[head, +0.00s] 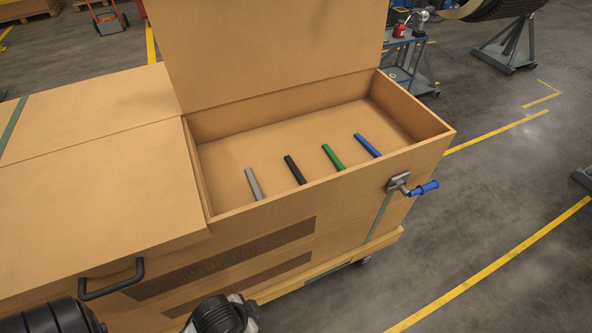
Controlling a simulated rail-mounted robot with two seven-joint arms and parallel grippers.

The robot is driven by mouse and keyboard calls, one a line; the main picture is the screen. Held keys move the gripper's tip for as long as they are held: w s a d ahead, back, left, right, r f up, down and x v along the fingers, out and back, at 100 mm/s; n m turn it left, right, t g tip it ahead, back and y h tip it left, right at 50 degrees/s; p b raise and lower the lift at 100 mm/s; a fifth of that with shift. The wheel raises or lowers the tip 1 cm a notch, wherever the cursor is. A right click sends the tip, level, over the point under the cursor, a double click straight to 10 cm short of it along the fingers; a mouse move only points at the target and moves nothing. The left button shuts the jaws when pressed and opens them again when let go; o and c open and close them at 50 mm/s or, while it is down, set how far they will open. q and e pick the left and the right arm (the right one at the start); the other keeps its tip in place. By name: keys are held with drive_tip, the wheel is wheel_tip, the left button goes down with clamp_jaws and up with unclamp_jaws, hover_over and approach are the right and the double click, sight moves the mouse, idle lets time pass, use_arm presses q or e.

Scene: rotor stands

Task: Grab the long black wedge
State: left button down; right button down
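The long black wedge (295,170) lies on the floor of the open compartment of a wooden crate (330,193). A grey wedge (254,184) lies to its left, and a green wedge (333,157) and a blue wedge (367,145) lie to its right. All are apart from each other. Dark, rounded parts of my own arms show at the bottom edge, below and outside the crate. No gripper fingers can be made out, and nothing touches the black wedge.
The crate's lid (265,50) stands raised behind the compartment. A closed lid section (95,185) covers the left side. A black handle (112,281) and a blue-handled crank (423,188) stick out in front. Open floor lies to the right.

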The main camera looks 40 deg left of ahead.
drive_tip(key=c, duration=1.8)
unclamp_jaws()
drive_tip(key=o, duration=0.9)
drive_tip(key=shift+d, duration=0.1)
